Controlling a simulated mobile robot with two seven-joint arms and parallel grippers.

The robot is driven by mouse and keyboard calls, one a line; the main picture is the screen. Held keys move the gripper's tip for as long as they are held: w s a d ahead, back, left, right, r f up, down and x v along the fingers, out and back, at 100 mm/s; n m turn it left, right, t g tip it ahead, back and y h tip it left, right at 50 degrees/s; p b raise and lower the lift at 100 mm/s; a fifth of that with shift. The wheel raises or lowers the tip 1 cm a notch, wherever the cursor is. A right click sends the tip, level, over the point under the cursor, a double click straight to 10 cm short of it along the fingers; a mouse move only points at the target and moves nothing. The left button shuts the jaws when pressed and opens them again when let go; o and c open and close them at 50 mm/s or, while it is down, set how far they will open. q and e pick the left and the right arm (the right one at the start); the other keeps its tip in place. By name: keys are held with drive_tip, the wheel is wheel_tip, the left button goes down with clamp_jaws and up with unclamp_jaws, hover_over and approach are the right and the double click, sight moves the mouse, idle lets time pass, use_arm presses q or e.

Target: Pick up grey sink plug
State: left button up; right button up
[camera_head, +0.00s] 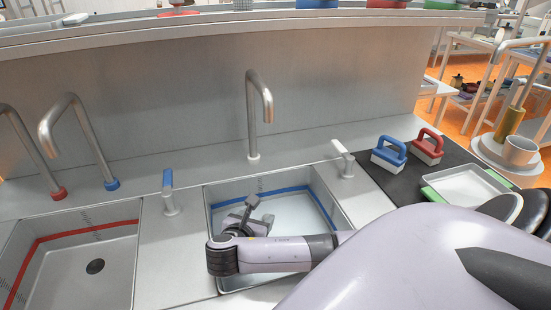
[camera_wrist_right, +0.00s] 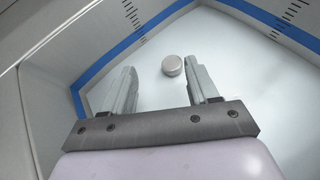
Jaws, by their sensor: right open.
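The grey sink plug (camera_wrist_right: 172,66) is a small round disc on the floor of the blue-striped sink (camera_head: 317,205). In the right wrist view it lies ahead of my right gripper (camera_wrist_right: 168,88), between the lines of the two fingers and closer to the right one. The fingers are apart with nothing between them. In the head view my right gripper (camera_head: 252,212) is down inside this sink, and the plug is hidden there behind it and the arm. My left gripper is not in view.
The sink's walls with the blue stripe (camera_wrist_right: 140,37) rise close around my right gripper. A tall tap (camera_head: 252,115) stands behind it. A red-striped sink (camera_head: 60,275) with a dark drain is at left. Blue (camera_head: 389,153) and red (camera_head: 428,146) brushes stand on a dark mat at right.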

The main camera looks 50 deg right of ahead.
drive_tip(key=shift+s+f, duration=0.65)
drive_tip(key=shift+f, duration=0.05)
drive_tip(key=shift+x, duration=3.45)
drive_tip(key=shift+s+f, duration=0.1)
drive_tip(key=shift+f, duration=0.05)
drive_tip(key=c, duration=1)
